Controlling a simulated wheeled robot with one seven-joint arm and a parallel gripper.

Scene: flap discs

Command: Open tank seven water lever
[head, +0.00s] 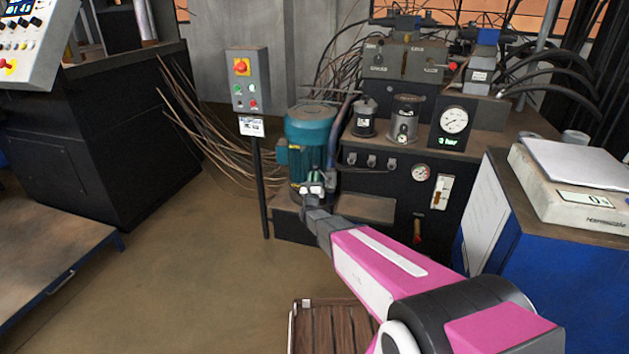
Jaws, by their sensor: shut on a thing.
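My gripper (313,189) is at the end of my pink and white arm. In the picture it lies in front of the lower part of a teal motor (309,128). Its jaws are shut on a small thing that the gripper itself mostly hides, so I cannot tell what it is. On the dark hydraulic unit (385,190), to the right of my gripper, is a row of small black levers (371,161). A red-handled lever (417,236) hangs low on its front face. I can read no label for tank seven.
A control post (248,80) with a red button stands left of the motor. Loose cables (205,140) spread over the floor behind it. A blue cabinet (530,275) with a scale (580,195) stands at right. Open floor (190,260) lies at left.

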